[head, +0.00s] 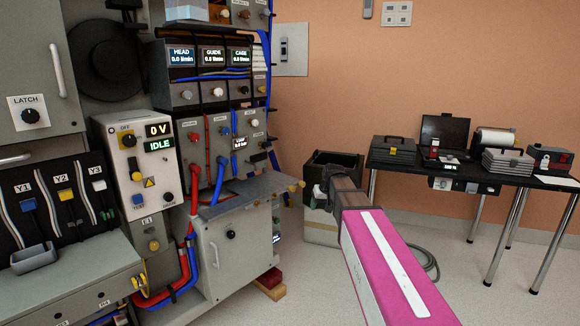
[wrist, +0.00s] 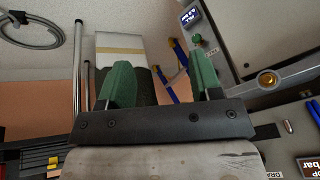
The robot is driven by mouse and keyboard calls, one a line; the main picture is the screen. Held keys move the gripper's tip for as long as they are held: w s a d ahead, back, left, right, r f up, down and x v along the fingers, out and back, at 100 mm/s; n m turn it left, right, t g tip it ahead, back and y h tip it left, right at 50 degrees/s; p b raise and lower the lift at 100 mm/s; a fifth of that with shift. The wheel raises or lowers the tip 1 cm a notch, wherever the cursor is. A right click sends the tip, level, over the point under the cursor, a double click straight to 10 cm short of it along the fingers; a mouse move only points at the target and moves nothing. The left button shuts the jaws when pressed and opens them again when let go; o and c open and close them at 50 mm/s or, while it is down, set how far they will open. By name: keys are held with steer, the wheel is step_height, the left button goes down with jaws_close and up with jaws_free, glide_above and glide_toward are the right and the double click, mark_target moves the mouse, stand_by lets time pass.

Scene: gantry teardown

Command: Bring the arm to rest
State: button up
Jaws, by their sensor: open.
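My arm (head: 385,262) reaches from the lower right of the head view, with a pink and white link, toward the space between the grey machine and the back table. Its far end is dark and bent, in front of an open black bin (head: 345,160). The fingers are hard to make out there. In the wrist view my gripper (wrist: 160,62) has two green fingers spread wide apart on a black bar, with nothing held between them. Behind the fingers a pale carton with a tan tape band (wrist: 120,44) shows.
The grey machine (head: 232,250), with displays, knobs and red and blue hoses, stands close on the left. A black table (head: 480,174) with cases and a laptop stands at right. A grey cable coil (wrist: 30,30) lies on the floor. Open floor lies at right.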

steer(key=s+d+f+m+g+h, duration=0.1)
steer(key=s+d+f, duration=0.2)
steer(key=s+f, duration=0.6)
steer(key=s+d+f+m+g+h, duration=0.1)
steer(key=s+d+f+g, duration=0.1)
steer(key=s+f, duration=0.7)
steer(key=s+d, duration=0.1)
steer(key=s, duration=0.6)
steer(key=shift+s, duration=0.4)
